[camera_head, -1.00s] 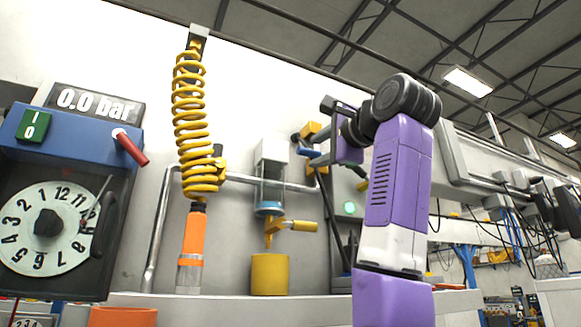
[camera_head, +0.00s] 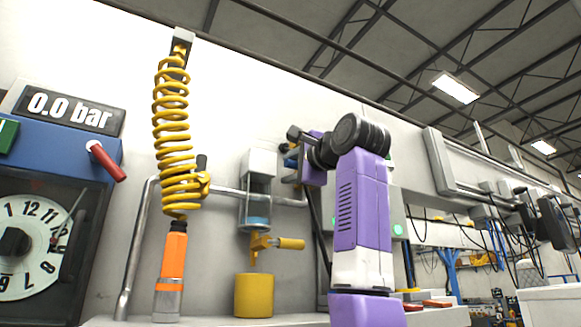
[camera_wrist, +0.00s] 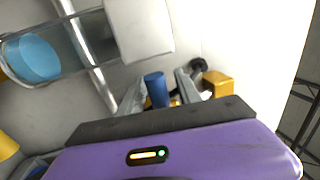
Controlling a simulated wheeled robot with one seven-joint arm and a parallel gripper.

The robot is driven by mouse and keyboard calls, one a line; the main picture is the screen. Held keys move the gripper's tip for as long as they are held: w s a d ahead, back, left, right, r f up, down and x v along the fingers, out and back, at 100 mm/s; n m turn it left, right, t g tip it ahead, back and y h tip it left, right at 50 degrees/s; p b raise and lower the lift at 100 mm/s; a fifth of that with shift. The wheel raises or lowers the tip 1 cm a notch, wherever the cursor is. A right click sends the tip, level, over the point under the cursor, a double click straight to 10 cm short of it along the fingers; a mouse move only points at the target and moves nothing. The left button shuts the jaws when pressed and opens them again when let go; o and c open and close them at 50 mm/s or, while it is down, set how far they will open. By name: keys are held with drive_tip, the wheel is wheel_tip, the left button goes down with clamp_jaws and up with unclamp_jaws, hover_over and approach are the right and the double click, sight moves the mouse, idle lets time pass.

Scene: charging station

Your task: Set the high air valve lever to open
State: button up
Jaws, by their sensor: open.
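A blue lever (camera_wrist: 155,90) stands in the wrist view beside a yellow valve block (camera_wrist: 217,83) and looks like the high air valve lever. My gripper (camera_wrist: 160,89) is open, with one grey finger on each side of the lever. I cannot tell whether the fingers touch it. In the head view my gripper (camera_head: 292,148) is at the wall pipe, right of the clear filter bowl (camera_head: 256,206). There the valve is mostly hidden behind my wrist, and the lever's setting cannot be read.
A coiled yellow hose (camera_head: 175,130) hangs left of the filter. A yellow tap (camera_head: 285,244) sits below the bowl, above a yellow cup (camera_head: 254,295). A blue gauge box with a red lever (camera_head: 106,162) is at far left. A metal pipe (camera_head: 228,191) runs along the wall.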

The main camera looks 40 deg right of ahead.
drive_tip(key=shift+c, duration=0.4)
clamp_jaws()
idle(0.9)
